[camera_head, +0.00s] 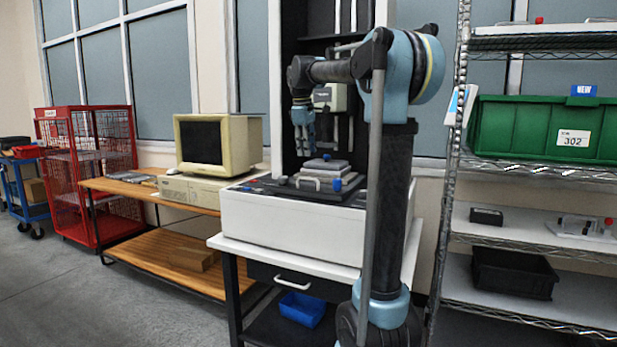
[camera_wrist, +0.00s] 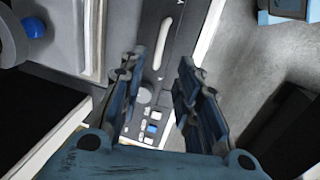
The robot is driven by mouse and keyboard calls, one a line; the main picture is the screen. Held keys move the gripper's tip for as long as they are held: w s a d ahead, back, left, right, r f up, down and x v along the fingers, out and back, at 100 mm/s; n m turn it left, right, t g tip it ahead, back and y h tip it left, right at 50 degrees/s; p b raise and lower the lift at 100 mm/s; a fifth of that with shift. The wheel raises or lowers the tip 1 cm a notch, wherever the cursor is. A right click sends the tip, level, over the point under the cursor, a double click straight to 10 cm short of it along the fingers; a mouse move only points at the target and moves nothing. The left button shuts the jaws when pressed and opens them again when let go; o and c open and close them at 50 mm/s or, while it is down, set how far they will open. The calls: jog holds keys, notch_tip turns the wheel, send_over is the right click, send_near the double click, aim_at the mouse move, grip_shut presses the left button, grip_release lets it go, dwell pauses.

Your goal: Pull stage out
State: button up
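The stage (camera_head: 322,172) is a stack of grey plates on the dark bed of the white measuring machine (camera_head: 295,226). A pale handle (camera_head: 307,183) is at its front, and a blue knob (camera_head: 337,185) is beside it. My gripper (camera_head: 304,146) hangs above the stage, near the handle. In the wrist view my gripper (camera_wrist: 160,68) is open, with a clear gap between its fingers. A pale bar that looks like the handle (camera_wrist: 163,42) shows just beyond the fingertips, in line with the gap. The blue knob (camera_wrist: 35,27) is at upper left there.
The machine's dark column rises behind the stage. A control panel with buttons (camera_wrist: 147,122) lies left of the stage in the head view. A computer (camera_head: 218,145) stands on the wooden desk at left. A wire shelf with a green bin (camera_head: 540,130) is at right.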

aim_at(309, 179)
jog(key=f, duration=0.3)
jog(key=w+f, duration=0.1)
jog(key=f, duration=0.3)
jog(key=d+f, duration=0.1)
jog(key=f, duration=0.2)
jog(key=shift+w+f, duration=0.25)
jog(key=shift+w, duration=0.15)
jog(key=shift+c, duration=0.6)
grip_shut()
